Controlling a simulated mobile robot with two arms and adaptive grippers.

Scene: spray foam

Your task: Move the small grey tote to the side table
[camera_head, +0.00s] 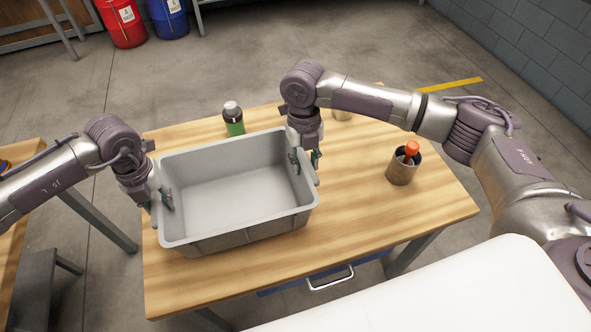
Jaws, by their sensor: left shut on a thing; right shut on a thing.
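The small grey tote (240,236) is empty and sits over the left part of the wooden table (360,235). I cannot tell whether it rests on the top or hangs just above it. My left gripper (160,203) is shut on the tote's left wall. My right gripper (305,163) is shut on its right wall, towards the far corner. Another wooden table (22,185) shows at the left edge, apart from this one; it may be the side table.
A green bottle with a grey cap (234,120) stands just behind the tote. A metal cup (401,170) with a red-orange-topped item stands to the right. A floor gap separates the two tables.

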